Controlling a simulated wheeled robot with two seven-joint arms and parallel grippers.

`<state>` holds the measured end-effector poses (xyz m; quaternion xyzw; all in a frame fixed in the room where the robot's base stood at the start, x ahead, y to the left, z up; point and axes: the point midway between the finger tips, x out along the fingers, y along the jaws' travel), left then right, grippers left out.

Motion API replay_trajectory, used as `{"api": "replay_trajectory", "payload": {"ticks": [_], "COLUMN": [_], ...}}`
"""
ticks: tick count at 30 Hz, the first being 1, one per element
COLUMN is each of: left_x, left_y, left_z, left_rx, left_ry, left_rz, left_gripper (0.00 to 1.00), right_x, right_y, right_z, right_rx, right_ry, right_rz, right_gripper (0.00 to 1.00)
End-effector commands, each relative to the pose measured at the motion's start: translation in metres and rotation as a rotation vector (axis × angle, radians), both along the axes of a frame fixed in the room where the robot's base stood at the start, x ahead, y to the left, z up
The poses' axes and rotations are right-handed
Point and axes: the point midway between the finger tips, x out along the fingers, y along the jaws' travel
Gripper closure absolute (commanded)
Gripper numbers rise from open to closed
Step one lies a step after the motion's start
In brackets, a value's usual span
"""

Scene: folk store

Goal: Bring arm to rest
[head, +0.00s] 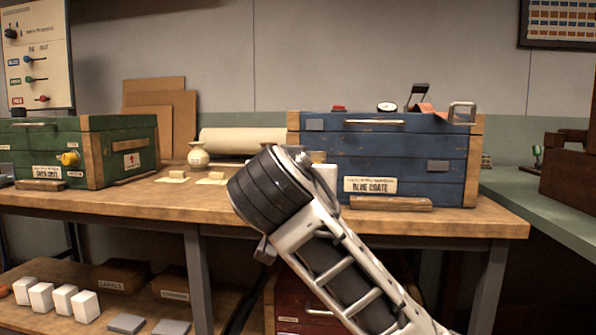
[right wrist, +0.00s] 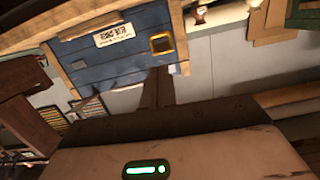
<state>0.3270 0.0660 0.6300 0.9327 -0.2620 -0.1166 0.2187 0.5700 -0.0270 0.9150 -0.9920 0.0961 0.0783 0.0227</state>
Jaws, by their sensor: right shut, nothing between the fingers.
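My right arm (head: 335,262) rises from the lower right in the head view, bent, with its dark round joint in front of the workbench. It overlaps the left edge of the blue crate in the picture. Its fingers cannot be made out in that view. In the right wrist view my right gripper (right wrist: 158,82) shows as dark fingers close together, empty, pointing toward the blue crate, which appears upside down. The distance to the crate is hard to tell. My left gripper is in neither view.
The blue crate (head: 395,160) and green crate (head: 120,152) stand on the wooden workbench (head: 165,200). White blocks (head: 64,299) sit on the lower shelf. A green-topped counter (head: 550,208) is at right.

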Motion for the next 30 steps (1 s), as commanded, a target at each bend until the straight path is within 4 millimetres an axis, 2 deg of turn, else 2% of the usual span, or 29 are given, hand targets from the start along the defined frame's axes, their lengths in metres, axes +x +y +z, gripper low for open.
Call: {"api": "replay_trajectory", "payload": {"ticks": [3,6,14,17,20,25,27,30], "left_x": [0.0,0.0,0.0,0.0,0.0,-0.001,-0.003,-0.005], "left_y": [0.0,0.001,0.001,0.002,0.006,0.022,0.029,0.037], "left_z": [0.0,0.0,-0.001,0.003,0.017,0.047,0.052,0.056], "left_rx": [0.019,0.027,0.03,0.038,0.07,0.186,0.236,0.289], "left_ry": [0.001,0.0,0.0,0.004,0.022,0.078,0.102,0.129], "left_rz": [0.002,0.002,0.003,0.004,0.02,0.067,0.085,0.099], "left_gripper": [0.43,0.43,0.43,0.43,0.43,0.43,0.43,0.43], "right_x": [-0.016,-0.023,-0.026,-0.026,-0.026,-0.026,-0.025,-0.025], "right_y": [0.004,0.005,0.005,0.005,0.005,0.005,0.005,0.005], "right_z": [0.003,0.004,0.004,0.012,0.037,0.109,0.13,0.152], "right_rx": [-0.001,-0.002,-0.001,-0.001,-0.001,-0.001,-0.001,-0.001], "right_ry": [-0.001,0.0,0.0,0.0,-0.001,-0.001,0.0,0.0], "right_rz": [0.002,0.002,0.0,0.0,0.0,0.0,0.0,0.0], "right_gripper": [1.0,1.0,1.0,1.0,1.0,1.0,1.0,1.0]}}
